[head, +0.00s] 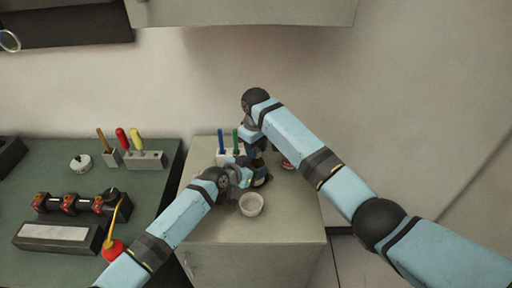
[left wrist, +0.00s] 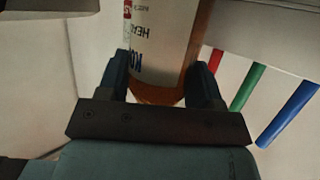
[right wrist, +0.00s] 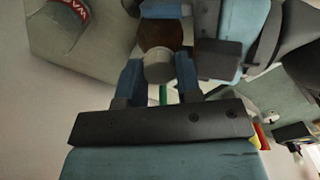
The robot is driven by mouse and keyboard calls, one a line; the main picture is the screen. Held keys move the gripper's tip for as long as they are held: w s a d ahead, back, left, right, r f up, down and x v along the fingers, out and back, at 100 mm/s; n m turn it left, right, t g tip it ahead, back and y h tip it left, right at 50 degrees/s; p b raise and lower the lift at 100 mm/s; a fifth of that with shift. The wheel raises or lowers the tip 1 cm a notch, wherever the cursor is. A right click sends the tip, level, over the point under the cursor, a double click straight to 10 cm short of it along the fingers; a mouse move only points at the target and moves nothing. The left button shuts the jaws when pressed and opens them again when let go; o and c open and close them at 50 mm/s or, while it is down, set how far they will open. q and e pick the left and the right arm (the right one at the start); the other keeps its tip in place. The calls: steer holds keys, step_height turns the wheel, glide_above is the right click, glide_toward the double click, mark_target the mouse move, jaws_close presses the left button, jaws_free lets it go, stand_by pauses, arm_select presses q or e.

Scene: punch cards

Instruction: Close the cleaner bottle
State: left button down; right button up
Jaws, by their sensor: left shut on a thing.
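The cleaner bottle (left wrist: 160,45), with an orange-brown body and a white label, stands between the fingers of my left gripper (left wrist: 162,85) in the left wrist view. That gripper is shut on it. In the head view the bottle (head: 262,181) is largely hidden by my arms. My right gripper (right wrist: 158,80) points down above the bottle. Its fingers are against both sides of a pale round cap (right wrist: 158,67). The brown top of the bottle (right wrist: 160,36) shows just beyond the cap. I cannot tell whether the cap touches the bottle's neck.
A small white bowl (head: 251,205) stands at the front of the cabinet top (head: 290,225). Blue and green pens (head: 221,141) stand in a white holder behind. A red-labelled round item (head: 288,164) lies to the right. The green bench (head: 60,185) at left holds tools.

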steer(key=shift+c, duration=0.8)
steer(key=o, duration=1.1)
steer(key=shift+a, duration=0.1)
steer(key=shift+r, duration=0.1)
step_height(320, 180, up, 12)
steer(key=shift+f, duration=0.1)
